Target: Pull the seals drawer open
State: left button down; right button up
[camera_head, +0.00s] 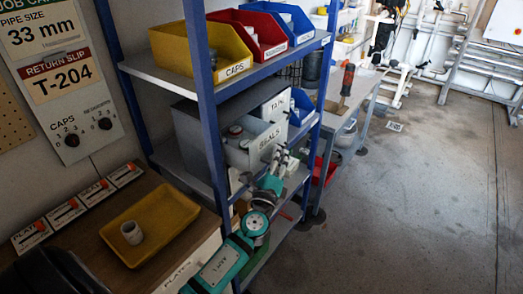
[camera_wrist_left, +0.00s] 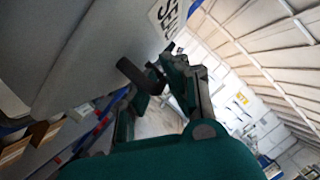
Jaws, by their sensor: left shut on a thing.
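The seals drawer (camera_head: 258,153) is a grey drawer with a SEALS label, in a grey cabinet (camera_head: 197,132) on the middle shelf of the blue rack. It stands out from the cabinet, and pale round parts show inside it. My left gripper (camera_head: 281,158) is at its front, below the label. In the left wrist view the drawer front (camera_wrist_left: 100,50) fills the upper left, and its dark handle (camera_wrist_left: 140,76) lies between the fingers of my left gripper (camera_wrist_left: 151,88), which is shut on it. My right gripper is in neither view.
A drawer marked TAPE (camera_head: 277,104) sits above. Yellow (camera_head: 200,52), red (camera_head: 247,33) and blue (camera_head: 296,22) bins stand on the top shelf. A yellow tray (camera_head: 135,228) with a pale ring (camera_head: 131,233) lies on the left bench.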

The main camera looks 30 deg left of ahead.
pick_arm(q)
jog(key=d+b, duration=0.1)
jog(key=d, duration=0.7)
jog(key=shift+s, duration=0.35)
jog(key=shift+d, duration=0.1)
jog(key=c, duration=1.7)
grip_release()
jog(key=shift+s, duration=0.1)
jog(key=v, duration=1.2)
jog(key=shift+f, duration=0.15)
